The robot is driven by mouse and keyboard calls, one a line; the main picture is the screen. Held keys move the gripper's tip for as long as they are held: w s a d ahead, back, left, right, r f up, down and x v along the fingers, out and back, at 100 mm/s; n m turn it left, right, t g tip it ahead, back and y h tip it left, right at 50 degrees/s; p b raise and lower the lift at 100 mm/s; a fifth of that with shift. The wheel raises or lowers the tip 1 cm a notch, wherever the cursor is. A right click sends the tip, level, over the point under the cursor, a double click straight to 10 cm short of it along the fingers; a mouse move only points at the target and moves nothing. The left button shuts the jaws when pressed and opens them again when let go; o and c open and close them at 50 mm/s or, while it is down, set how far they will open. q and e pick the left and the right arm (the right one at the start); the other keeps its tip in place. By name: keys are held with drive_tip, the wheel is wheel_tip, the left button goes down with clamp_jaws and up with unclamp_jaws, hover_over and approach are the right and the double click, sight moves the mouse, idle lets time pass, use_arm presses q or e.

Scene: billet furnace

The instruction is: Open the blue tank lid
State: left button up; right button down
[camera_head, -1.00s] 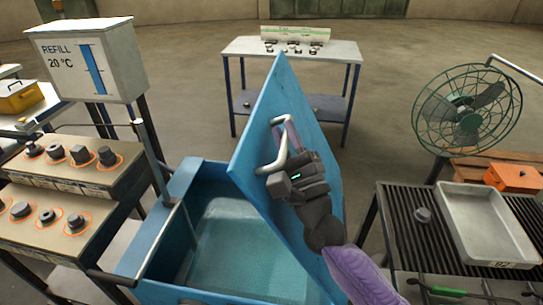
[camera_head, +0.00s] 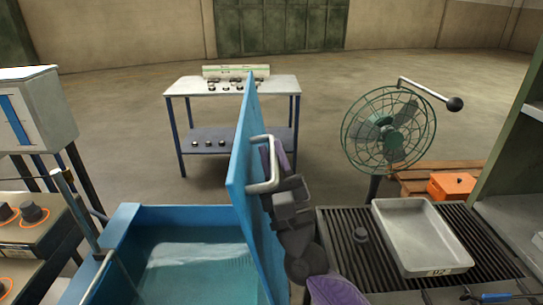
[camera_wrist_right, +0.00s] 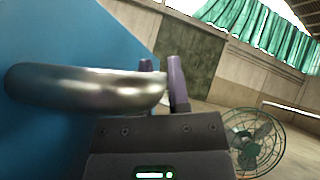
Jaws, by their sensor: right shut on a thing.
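The blue tank lid (camera_head: 243,150) stands up steeply, almost edge-on in the head view, along the right side of the blue tank (camera_head: 185,215). The tank is uncovered and water (camera_head: 190,265) shows inside. The lid's metal handle (camera_head: 264,188) is on its right-hand face. My right gripper (camera_head: 272,152) is at this handle, shut on it. In the right wrist view the handle (camera_wrist_right: 80,88) runs from the blue lid (camera_wrist_right: 85,35) to the purple fingers of my right gripper (camera_wrist_right: 162,72). My left gripper is not in view.
Right of the tank is a slatted grill table (camera_head: 345,240) with a metal tray (camera_head: 415,235). A green fan (camera_head: 390,130) and an orange box (camera_head: 452,186) stand behind it. A control panel (camera_head: 25,235) is at left. A table (camera_head: 275,85) stands beyond open floor.

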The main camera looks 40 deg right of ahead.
drive_tip(key=shift+f+y, duration=0.2)
drive_tip(key=shift+y, duration=0.1)
drive_tip(key=c, duration=0.6)
unclamp_jaws()
drive_tip(key=shift+r, duration=0.1)
drive_tip(key=b+v, duration=0.4)
drive_tip(key=v, duration=0.6)
